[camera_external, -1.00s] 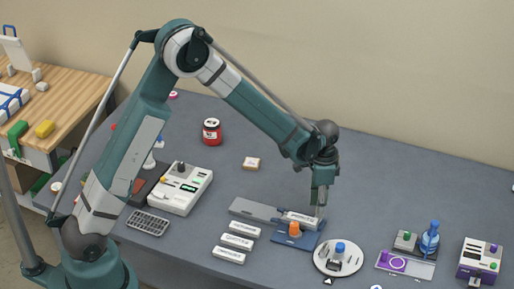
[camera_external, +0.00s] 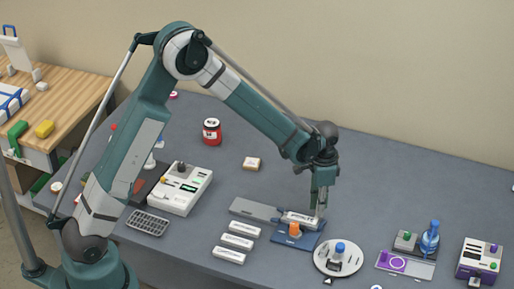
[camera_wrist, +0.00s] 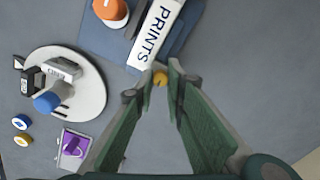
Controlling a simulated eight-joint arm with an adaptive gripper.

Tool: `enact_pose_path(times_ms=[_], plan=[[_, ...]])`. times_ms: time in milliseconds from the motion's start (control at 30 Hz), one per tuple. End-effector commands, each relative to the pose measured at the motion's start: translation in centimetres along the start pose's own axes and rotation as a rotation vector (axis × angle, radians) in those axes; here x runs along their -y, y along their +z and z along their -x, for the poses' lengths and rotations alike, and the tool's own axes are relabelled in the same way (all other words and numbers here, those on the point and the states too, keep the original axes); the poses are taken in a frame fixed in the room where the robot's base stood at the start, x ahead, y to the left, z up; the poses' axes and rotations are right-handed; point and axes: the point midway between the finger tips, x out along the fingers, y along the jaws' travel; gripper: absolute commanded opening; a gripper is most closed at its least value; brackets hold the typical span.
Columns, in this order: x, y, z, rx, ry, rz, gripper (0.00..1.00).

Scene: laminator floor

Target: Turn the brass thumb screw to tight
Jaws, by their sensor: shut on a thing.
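In the external view my gripper (camera_external: 319,213) is at the right end of the white block (camera_external: 300,219), and the screw is hidden by the fingers. I cannot tell how tight the screw is.
A blue plate (camera_external: 285,243) with an orange knob (camera_external: 294,229) adjoins the block. A round white disc (camera_external: 325,262) with a blue-topped part stands in front. Several white labelled blocks (camera_external: 237,242) lie to the left. The table behind my gripper is clear.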

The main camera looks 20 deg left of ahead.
Motion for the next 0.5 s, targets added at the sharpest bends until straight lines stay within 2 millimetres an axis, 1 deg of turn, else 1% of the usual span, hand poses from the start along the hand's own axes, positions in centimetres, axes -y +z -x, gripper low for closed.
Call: enact_pose_path(times_ms=[333,367,467,500], plan=[[0.0,0.01,0.0,0.0,0.0,0.024,0.01],[0.0,0.02,0.0,0.0,0.0,0.024,0.16],[0.0,0.02,0.0,0.0,0.0,0.024,0.29],[0.0,0.02,0.0,0.0,0.0,0.024,0.29]])
